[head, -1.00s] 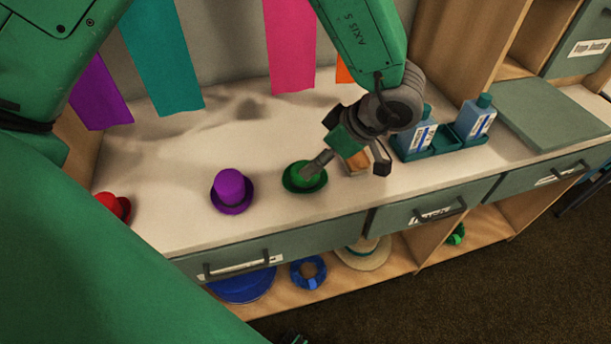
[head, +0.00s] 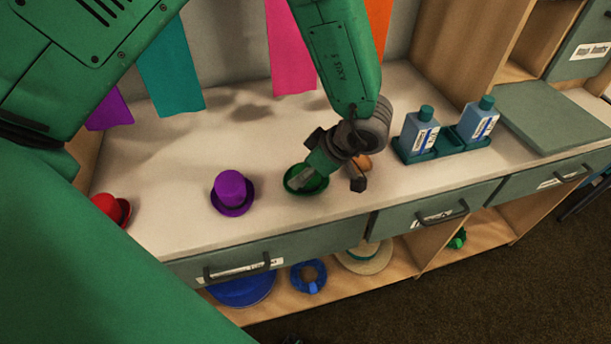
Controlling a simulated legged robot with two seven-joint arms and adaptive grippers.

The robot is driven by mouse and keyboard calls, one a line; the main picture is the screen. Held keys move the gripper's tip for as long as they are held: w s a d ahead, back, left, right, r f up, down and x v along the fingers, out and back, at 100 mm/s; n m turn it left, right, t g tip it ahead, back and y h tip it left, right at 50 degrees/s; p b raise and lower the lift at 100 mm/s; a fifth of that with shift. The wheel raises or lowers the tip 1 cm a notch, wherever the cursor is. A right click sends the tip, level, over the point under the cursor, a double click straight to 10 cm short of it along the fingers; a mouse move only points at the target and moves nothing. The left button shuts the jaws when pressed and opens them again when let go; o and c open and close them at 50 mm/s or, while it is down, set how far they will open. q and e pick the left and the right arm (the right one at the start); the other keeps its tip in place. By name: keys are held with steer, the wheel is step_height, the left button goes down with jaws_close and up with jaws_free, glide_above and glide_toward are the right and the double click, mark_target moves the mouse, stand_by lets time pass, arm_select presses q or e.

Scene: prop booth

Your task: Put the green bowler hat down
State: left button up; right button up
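The green bowler hat (head: 316,186) sits on the pale counter (head: 270,135), brim down as far as I can see. My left gripper (head: 329,182) is over it from above and behind, with its fingers spread wide. One finger lies across the left part of the hat in this view, and the other stands off to the right of the brim. Whether the near finger touches the hat is unclear. The gripper covers part of the crown. My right gripper is not in view.
A purple hat (head: 232,192) and a red hat (head: 110,208) stand to the left. Blue bottles (head: 420,132) in a green tray (head: 448,144) stand to the right. An orange-brown object (head: 362,162) is partly hidden behind my gripper. A straw hat (head: 365,258) lies on the shelf below.

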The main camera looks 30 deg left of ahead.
arm_select(q)
steer(key=shift+d, duration=0.15)
steer(key=shift+c, duration=1.4)
steer(key=shift+d+r, duration=0.1)
steer(key=shift+d, duration=0.1)
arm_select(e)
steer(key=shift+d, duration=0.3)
